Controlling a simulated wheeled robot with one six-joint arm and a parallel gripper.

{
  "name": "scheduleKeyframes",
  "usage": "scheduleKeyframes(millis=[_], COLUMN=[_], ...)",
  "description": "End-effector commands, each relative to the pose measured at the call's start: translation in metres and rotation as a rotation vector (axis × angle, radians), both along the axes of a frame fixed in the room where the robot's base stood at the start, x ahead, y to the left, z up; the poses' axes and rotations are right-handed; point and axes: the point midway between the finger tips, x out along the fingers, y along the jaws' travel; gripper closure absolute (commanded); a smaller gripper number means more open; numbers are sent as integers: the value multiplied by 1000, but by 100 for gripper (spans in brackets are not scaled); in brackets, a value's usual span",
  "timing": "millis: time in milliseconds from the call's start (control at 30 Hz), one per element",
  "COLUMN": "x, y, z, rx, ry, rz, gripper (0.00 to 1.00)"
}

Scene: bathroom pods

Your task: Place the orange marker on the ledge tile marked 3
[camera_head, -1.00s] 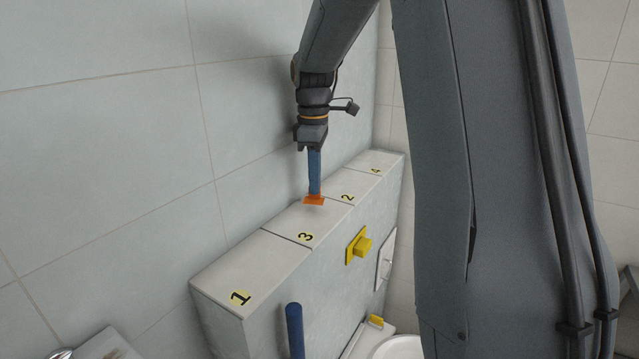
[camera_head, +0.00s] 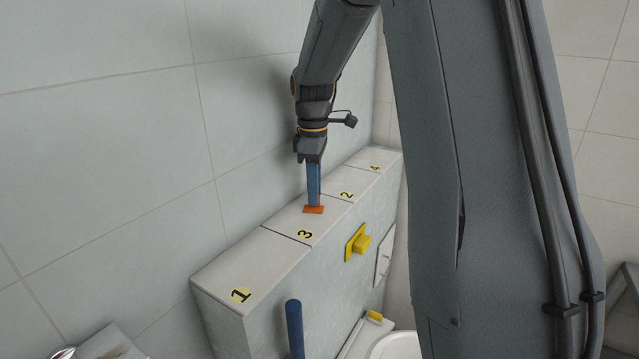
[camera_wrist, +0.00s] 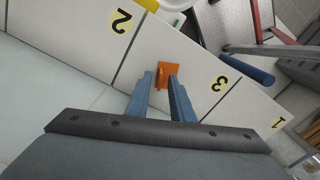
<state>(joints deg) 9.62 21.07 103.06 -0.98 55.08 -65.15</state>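The orange marker (camera_head: 314,210) is a small flat plate with a short upright part, seen low between my fingertips. It is at the ledge tile marked 3 (camera_head: 291,219), toward the seam with tile 2, and looks to be touching the tile. My gripper (camera_head: 314,200) points down with its blue fingers around the marker's upright part. In the wrist view the marker (camera_wrist: 168,76) sits between the fingertips, and my gripper (camera_wrist: 161,82) looks shut on it. The printed 3 is uncovered, beside the marker.
Tile 1 (camera_head: 240,275) is on the near side, tiles 2 (camera_head: 335,188) and 4 (camera_head: 368,161) on the far side; all look bare. The tiled wall (camera_head: 110,150) rises behind the ledge. A yellow fixture (camera_head: 358,243) juts from the ledge's front. A blue bar (camera_head: 294,328) stands in front.

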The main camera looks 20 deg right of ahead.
Motion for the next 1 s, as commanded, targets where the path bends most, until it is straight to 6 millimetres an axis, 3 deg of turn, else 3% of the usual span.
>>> scheduleKeyframes(millis=[233,500,700,1000], x=[1,2,1,0], y=[0,0,0,0], z=[22,78,110,124], rx=[-1,-2,-1,0], ry=[-4,-6,-4,0], rz=[0,0,0,0], gripper=[79,79,79,79])
